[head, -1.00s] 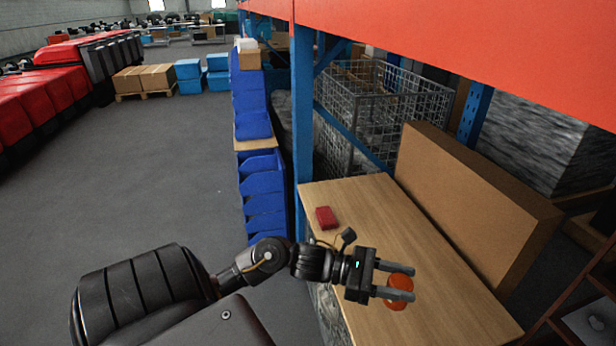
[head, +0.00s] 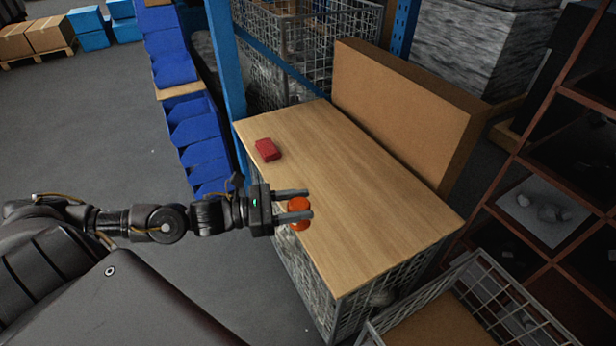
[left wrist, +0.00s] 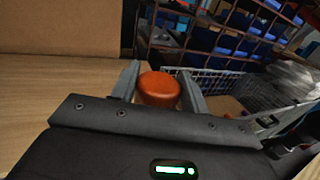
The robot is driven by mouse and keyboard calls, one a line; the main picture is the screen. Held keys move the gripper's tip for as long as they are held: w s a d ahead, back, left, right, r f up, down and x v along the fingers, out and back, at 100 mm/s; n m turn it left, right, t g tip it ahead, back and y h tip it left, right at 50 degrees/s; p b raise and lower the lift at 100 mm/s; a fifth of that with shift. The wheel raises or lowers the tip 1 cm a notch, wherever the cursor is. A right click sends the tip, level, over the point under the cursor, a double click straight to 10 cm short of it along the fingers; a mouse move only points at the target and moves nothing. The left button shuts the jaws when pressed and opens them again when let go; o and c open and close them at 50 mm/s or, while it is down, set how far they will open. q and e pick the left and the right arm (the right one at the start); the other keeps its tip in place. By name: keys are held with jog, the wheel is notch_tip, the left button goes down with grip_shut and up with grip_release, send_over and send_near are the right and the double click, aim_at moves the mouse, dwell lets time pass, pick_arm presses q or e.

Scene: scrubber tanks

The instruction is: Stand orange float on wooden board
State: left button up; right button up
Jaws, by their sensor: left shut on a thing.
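The orange float (head: 299,206) is a small rounded orange piece held between the two fingers of my left gripper (head: 297,207). The left wrist view shows the float (left wrist: 158,89) between the fingertips. My left gripper is shut on it. The wooden board (head: 360,200) is a flat light-wood top on a wire mesh crate. In the head view the float overlaps the board's near left edge; I cannot tell whether it touches the board. My right gripper is not in view.
A red block (head: 267,149) lies near the board's far left corner. A large brown cardboard box (head: 405,110) stands along the board's back edge. A blue post (head: 226,62) rises at the far left. A wire basket (head: 480,310) stands at front right. Most of the board is bare.

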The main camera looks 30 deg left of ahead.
pick_arm(q)
jog(key=a, duration=0.1)
jog(key=a+f, duration=0.1)
jog(key=s+a+y, duration=0.1)
jog(key=shift+a+f+n+t+b, duration=0.1)
jog(key=shift+f+n+t+b, duration=0.2)
jog(key=shift+n+t+b, duration=0.1)
jog(key=p, duration=0.3)
send_over(320, 222)
notch_tip(320, 222, down, 10)
jog(key=shift+r, duration=0.15)
notch_tip(320, 222, down, 3)
jog(key=shift+f, duration=0.2)
